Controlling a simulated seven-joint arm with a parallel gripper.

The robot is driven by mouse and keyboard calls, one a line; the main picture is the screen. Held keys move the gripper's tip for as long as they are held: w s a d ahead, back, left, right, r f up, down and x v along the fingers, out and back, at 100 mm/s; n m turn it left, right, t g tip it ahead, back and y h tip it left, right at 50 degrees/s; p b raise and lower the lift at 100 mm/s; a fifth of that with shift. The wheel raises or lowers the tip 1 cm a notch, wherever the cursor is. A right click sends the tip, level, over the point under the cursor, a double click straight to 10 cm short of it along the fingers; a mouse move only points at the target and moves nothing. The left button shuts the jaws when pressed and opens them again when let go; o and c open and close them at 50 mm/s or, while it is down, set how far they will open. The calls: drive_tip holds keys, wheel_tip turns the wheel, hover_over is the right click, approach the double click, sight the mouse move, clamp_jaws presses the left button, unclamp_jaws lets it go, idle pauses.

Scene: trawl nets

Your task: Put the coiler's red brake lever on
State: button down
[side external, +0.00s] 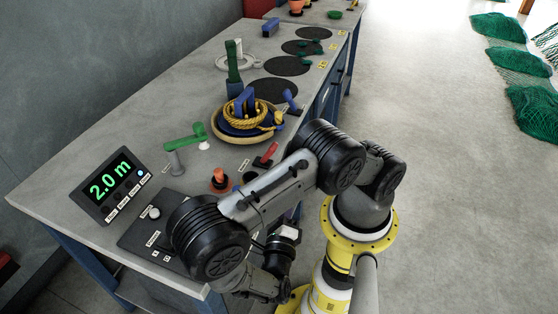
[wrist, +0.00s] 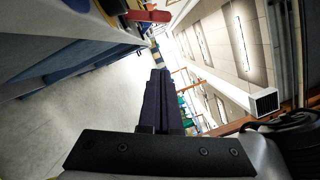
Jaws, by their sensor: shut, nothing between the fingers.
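The red brake lever (side external: 267,154) stands near the right edge of the bench, tilted up on a dark base, just beyond my forearm. A red lever-like bar (wrist: 148,16) also shows at the top of the wrist view, close to the bench edge. The coiler (side external: 240,124), a round base with yellow rope on it, stands just behind the lever. My gripper (wrist: 158,76) is shut and empty, its dark fingers together. It is apart from the red bar. In the side view my arm hides most of it, low by the bench's front corner.
A display (side external: 110,187) reading 2.0 m stands at the bench's left. A green-handled crank (side external: 185,138) and an orange-red knob (side external: 220,178) sit nearby. My arm covers part of a dark control panel (side external: 140,228). The floor right of the bench (side external: 440,170) is clear; green nets (side external: 535,110) lie far right.

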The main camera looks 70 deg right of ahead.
sight(269, 149)
drive_tip(key=w+d+r, duration=0.2)
drive_tip(key=w+d, duration=0.3)
drive_tip(key=d, duration=0.2)
drive_tip(key=shift+d+r, duration=0.3)
drive_tip(key=shift+r, duration=0.1)
drive_tip(key=shift+w+r+n, duration=0.35)
drive_tip(key=shift+w+n, duration=0.05)
drive_tip(key=shift+n, duration=0.5)
drive_tip(key=n, duration=0.1)
drive_tip(key=w+r+n+y, duration=0.1)
drive_tip(key=w+n, duration=0.1)
drive_tip(key=n, duration=0.1)
drive_tip(key=shift+w+r+y, duration=0.1)
drive_tip(key=shift+r+y, duration=0.15)
drive_tip(key=shift+y, duration=0.05)
drive_tip(key=shift+w+r+n+y, duration=0.15)
drive_tip(key=shift+w+n, duration=0.25)
drive_tip(key=shift+n, duration=0.2)
drive_tip(key=shift+w+r+n+y, duration=0.15)
drive_tip(key=shift+w+n, duration=0.2)
drive_tip(key=shift+n, duration=0.25)
drive_tip(key=shift+w+n+g+y, duration=0.3)
drive_tip(key=shift+w+n, duration=0.8)
drive_tip(key=shift+n, duration=0.5)
